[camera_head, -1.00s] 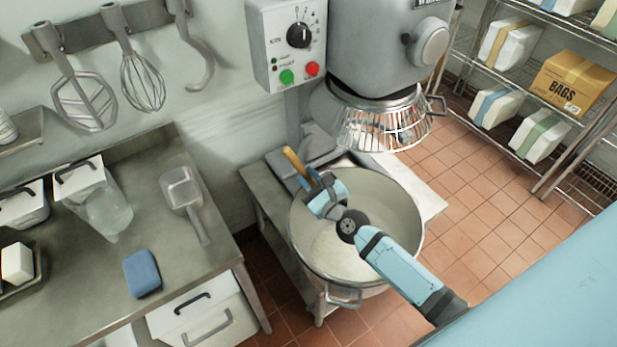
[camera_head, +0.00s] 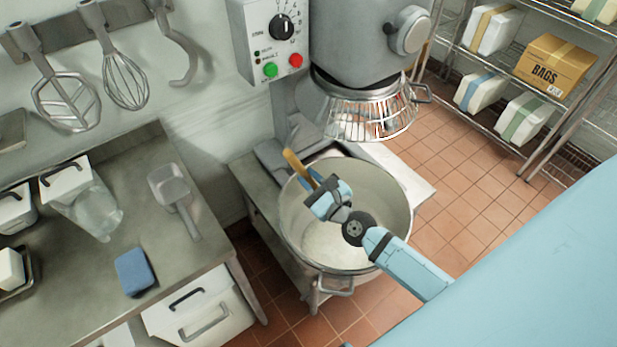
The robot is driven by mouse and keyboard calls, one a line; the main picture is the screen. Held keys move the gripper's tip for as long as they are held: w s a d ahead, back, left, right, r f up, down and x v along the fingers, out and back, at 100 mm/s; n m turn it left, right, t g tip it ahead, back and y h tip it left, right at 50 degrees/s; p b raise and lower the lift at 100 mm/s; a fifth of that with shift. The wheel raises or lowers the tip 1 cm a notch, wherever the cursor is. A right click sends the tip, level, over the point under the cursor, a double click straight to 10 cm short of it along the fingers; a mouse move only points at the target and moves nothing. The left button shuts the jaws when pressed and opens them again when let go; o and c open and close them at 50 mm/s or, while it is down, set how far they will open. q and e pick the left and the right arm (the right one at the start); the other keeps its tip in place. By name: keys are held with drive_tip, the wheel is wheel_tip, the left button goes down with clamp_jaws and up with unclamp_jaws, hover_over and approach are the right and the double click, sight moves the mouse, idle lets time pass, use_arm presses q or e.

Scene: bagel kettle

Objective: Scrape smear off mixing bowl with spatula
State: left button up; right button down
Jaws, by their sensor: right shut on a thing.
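The large metal mixing bowl (camera_head: 388,185) stands under the mixer, its open top facing up. My right gripper (camera_head: 318,188) is over the left part of the bowl and shut on the spatula (camera_head: 293,163). The spatula's tan end sticks out up and to the left past the rim; its other end is hidden behind my gripper. Pale material shows at the bottom of the bowl, but I cannot make out a distinct smear on the wall. My left gripper is not in view.
The mixer's wire guard (camera_head: 368,115) hangs just above and behind the bowl. The steel counter (camera_head: 190,255) at left holds a scoop (camera_head: 170,188), a blue sponge (camera_head: 134,271) and a clear container (camera_head: 95,210). A wire shelf stands at right over open tiled floor.

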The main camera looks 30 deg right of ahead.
use_arm(q)
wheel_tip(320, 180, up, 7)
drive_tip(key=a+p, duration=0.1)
drive_tip(key=p, duration=0.6)
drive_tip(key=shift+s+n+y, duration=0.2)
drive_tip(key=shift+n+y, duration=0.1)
use_arm(e)
drive_tip(key=w+a+r+n+g+y, duration=0.1)
drive_tip(key=w+r+n+y, duration=0.1)
drive_tip(key=r, duration=0.9)
drive_tip(key=w+a+r+n+g+y, duration=0.1)
drive_tip(key=r+y, duration=0.3)
drive_tip(key=r, duration=0.7)
drive_tip(key=shift+w+a+n, duration=0.2)
drive_tip(key=shift+w+n, duration=0.4)
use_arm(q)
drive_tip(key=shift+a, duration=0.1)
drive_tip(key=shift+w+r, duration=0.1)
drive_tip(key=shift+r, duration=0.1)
